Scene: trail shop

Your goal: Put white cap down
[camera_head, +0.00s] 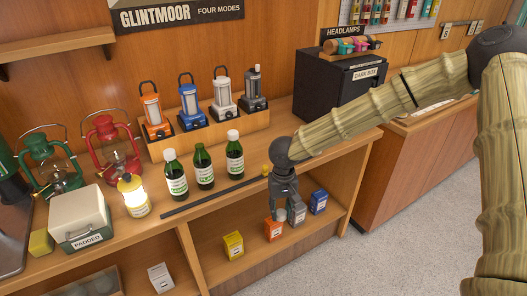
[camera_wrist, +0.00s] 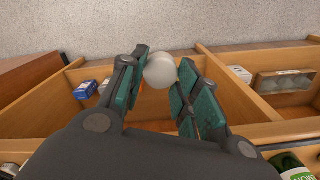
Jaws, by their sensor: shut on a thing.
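My gripper (camera_head: 285,204) points down just off the counter's front edge, over the lower shelf with the small boxes. In the wrist view, my gripper (camera_wrist: 160,80) is shut on the rounded white cap (camera_wrist: 160,70), held between the fingertips. On the counter stand three dark green bottles. The left bottle (camera_head: 175,178) and right bottle (camera_head: 235,155) wear white caps. The middle bottle (camera_head: 203,166) shows no white cap.
Below are a yellow box (camera_head: 233,246) and a blue box (camera_head: 318,202). Bare counter (camera_head: 255,172) lies right of the bottles.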

